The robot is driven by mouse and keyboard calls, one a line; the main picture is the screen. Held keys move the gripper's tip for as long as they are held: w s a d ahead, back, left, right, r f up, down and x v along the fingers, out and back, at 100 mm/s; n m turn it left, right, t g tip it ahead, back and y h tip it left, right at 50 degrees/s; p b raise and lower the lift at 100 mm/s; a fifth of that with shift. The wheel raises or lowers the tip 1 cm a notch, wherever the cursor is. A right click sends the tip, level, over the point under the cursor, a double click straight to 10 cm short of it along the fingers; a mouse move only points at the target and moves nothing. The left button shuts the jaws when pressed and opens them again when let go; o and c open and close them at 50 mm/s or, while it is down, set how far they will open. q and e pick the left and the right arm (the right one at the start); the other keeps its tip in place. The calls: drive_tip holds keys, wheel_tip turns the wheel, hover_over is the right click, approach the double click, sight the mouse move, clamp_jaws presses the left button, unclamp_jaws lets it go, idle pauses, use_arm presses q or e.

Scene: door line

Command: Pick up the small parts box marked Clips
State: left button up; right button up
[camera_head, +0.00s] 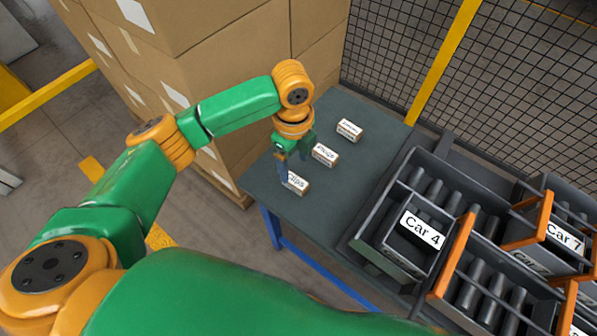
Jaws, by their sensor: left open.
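Three small cardboard boxes with white labels stand in a row on the dark table. The near box (297,185) is partly hidden by my gripper. The middle box (326,155) and the far box (349,130) stand beyond it, up and to the right. The lettering is too small to tell surely which one reads Clips. My left gripper (292,169) points down, open, with its fingers at the near box's far side. I cannot tell whether they touch it. My right gripper is not in view.
The dark table (260,180) is mostly bare around the boxes. To its right stands a rack of bins marked Car 4 (422,230) and Car 7 (565,236). Stacked cartons (235,60) rise at the back left, and a mesh fence (500,90) stands behind.

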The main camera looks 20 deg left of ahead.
sight(295, 180)
use_arm(q)
drive_tip(key=f, duration=0.5)
drive_tip(key=shift+s+d+f, duration=0.1)
drive_tip(key=shift+s+f, duration=0.15)
drive_tip(key=shift+f, duration=0.05)
drive_tip(key=shift+w+f, duration=0.15)
drive_tip(key=shift+f, duration=0.05)
clamp_jaws()
drive_tip(key=shift+r, duration=0.15)
